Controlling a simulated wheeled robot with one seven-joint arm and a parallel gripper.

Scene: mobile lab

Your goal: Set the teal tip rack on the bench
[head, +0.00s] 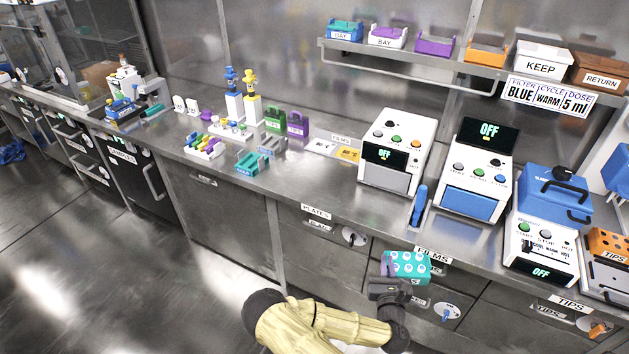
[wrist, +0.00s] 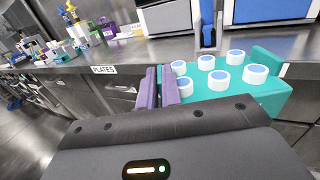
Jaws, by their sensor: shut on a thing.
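The teal tip rack (head: 412,262) carries several round white-and-blue tops and is held out in front of the bench's drawer fronts. It also shows at the right of the wrist view (wrist: 262,98). My gripper (head: 385,268) has purple fingers, which are close together at the rack's left end in the wrist view (wrist: 160,88). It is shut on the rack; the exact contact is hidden. The steel bench (head: 310,188) runs along the wall behind the rack. The rack looks level and apart from the bench.
Teal (head: 248,163) and grey holders stand further left. Bare bench lies in front of the first white device.

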